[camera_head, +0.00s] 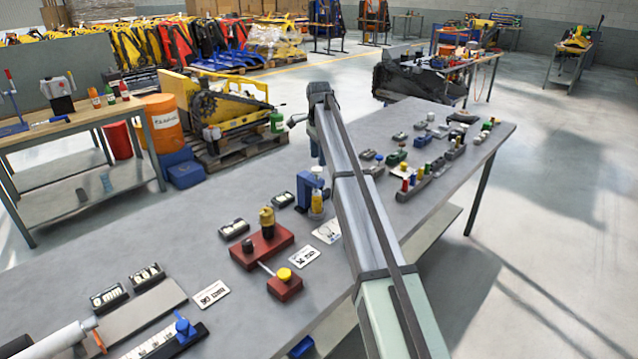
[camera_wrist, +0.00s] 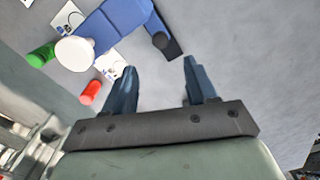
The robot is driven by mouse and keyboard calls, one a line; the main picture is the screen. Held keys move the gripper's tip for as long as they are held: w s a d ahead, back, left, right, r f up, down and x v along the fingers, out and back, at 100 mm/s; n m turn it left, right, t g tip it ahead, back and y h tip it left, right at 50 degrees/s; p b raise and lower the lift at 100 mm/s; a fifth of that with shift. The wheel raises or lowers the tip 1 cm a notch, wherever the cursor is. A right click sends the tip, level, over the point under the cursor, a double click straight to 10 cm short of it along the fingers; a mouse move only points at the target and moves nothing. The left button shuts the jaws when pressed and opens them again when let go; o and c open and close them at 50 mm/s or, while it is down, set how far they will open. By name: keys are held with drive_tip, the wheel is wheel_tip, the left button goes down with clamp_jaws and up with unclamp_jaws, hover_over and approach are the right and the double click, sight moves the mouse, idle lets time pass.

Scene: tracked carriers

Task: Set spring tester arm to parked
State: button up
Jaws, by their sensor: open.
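My gripper (camera_wrist: 160,85) is open and empty in the wrist view, its two dark blue fingers apart over bare grey surface. Beyond the fingers is a blue device (camera_wrist: 112,28) with a white round cap and a small dark part at its right end; the fingers do not touch it. In the head view, a blue stand (camera_head: 304,191) holds a yellow cylinder beside my arm. Left of it, a red base (camera_head: 243,257) carries a brass-coloured post, and a rod runs to a yellow knob (camera_head: 284,274) on a small red block. I cannot tell which is the spring tester.
A green cylinder (camera_wrist: 42,55) and a red one (camera_wrist: 91,92) lie near the blue device. In the head view, printed cards (camera_head: 211,295) and small dark blocks (camera_head: 234,229) dot the long grey table (camera_head: 200,255). Several small fixtures crowd its far right end.

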wheel_tip(320, 180, down, 11)
drive_tip(key=shift+r, duration=0.1)
idle(0.3)
drive_tip(key=shift+c, duration=0.5)
clamp_jaws()
